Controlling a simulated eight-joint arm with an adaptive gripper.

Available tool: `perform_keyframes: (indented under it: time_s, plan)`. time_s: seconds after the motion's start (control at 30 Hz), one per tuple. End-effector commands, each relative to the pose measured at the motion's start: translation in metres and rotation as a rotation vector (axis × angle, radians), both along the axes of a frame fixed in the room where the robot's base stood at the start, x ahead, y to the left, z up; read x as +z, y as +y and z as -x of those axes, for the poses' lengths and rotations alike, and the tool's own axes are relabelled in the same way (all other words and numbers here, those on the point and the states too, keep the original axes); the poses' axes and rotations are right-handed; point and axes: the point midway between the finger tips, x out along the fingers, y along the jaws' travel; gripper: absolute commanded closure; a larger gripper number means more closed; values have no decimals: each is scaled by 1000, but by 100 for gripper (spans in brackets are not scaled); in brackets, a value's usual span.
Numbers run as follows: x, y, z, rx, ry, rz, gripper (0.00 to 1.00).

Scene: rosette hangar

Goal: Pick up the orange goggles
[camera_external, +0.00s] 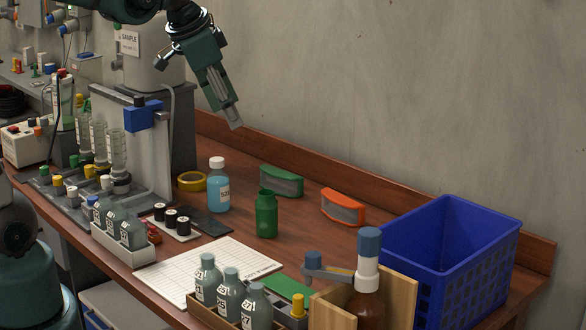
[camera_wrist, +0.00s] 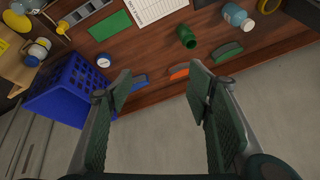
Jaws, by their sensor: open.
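The orange goggles (camera_external: 343,207) rest on the brown bench near its back ledge, between the green goggles (camera_external: 282,181) and the blue basket. In the wrist view the orange goggles (camera_wrist: 180,72) show small, beyond and between my fingertips, near the right one. My gripper (camera_external: 232,122) is high above the bench at the upper left, apart from the goggles and pointing down. It is open and empty in the wrist view (camera_wrist: 160,76).
A blue basket (camera_external: 440,262) stands right of the orange goggles. A green bottle (camera_external: 267,214), a blue-liquid bottle (camera_external: 218,187) and yellow tape (camera_external: 192,181) stand to the left. A brown bottle (camera_external: 368,302) is in front. A blue item (camera_wrist: 138,80) lies near the basket.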

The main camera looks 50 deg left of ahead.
Motion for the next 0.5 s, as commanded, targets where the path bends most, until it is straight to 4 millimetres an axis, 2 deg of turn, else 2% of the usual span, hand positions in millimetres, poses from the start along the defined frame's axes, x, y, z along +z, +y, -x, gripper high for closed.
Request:
perform_keyframes:
  time_s: [0.5]
  plan:
    - [-8,7,-87,-217,90,-98,50]
